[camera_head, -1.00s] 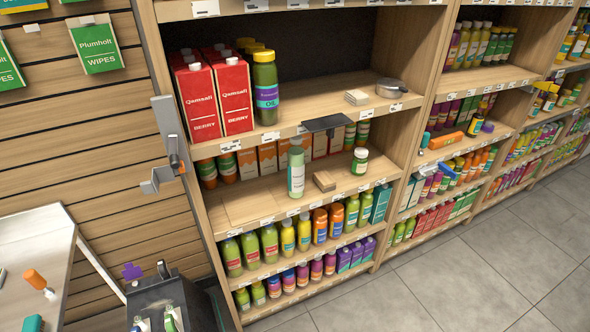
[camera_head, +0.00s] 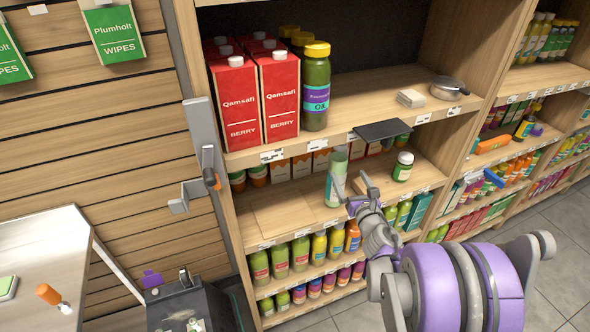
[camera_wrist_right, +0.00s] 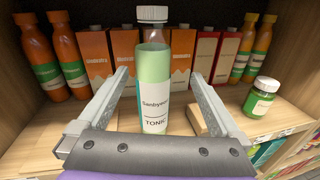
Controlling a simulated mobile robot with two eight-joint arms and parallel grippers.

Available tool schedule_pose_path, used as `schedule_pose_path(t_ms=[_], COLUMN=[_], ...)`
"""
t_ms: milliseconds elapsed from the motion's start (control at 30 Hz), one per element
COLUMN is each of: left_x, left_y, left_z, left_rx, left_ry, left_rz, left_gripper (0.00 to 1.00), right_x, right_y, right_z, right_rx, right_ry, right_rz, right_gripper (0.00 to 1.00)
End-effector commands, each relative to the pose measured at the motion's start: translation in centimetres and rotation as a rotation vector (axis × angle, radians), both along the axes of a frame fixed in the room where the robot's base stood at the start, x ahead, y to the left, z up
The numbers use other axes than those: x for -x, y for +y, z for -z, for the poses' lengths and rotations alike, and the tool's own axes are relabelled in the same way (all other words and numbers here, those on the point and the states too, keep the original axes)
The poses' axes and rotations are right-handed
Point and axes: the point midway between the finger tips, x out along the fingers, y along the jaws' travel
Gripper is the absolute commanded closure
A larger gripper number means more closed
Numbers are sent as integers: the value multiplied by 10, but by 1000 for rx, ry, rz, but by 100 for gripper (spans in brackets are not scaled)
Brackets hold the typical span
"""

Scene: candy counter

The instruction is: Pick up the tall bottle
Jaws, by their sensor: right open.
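The tall bottle (camera_head: 336,180), pale green with a white Tonic label and white cap, stands upright on the middle shelf. In the right wrist view the tall bottle (camera_wrist_right: 154,85) stands between the two spread fingers, with gaps visible at both sides. My right gripper (camera_head: 357,192) is open and empty at the front of that shelf, beside and just in front of the bottle. It partly covers the bottle's lower right side. My left gripper is out of view.
A wooden block (camera_wrist_right: 190,119) lies right beside the bottle, near my right finger. A small green jar (camera_head: 402,166) stands further right. Cartons (camera_wrist_right: 95,55) and orange bottles line the back. A dark flat plate (camera_head: 384,130) juts from the shelf above.

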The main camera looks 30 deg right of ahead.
Motion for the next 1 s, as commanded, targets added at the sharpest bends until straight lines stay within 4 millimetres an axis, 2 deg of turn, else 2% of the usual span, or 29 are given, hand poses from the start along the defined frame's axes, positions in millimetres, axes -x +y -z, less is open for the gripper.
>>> schedule_pose_path(t_ms=[167,400,567,900,1000], left_x=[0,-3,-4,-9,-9], left_y=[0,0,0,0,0], left_z=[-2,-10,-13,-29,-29], left_rx=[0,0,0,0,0], left_ry=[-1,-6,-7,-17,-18], left_rz=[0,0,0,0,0], left_gripper=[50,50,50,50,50], right_x=[-11,-47,-58,-103,-106], right_y=[-6,-15,-17,-25,-26], right_z=[4,3,3,2,3], right_rx=[82,79,77,76,76], right_ry=[18,18,17,17,18], right_rz=[-21,-21,-21,-20,-19], right_gripper=[0,0,0,0,0])
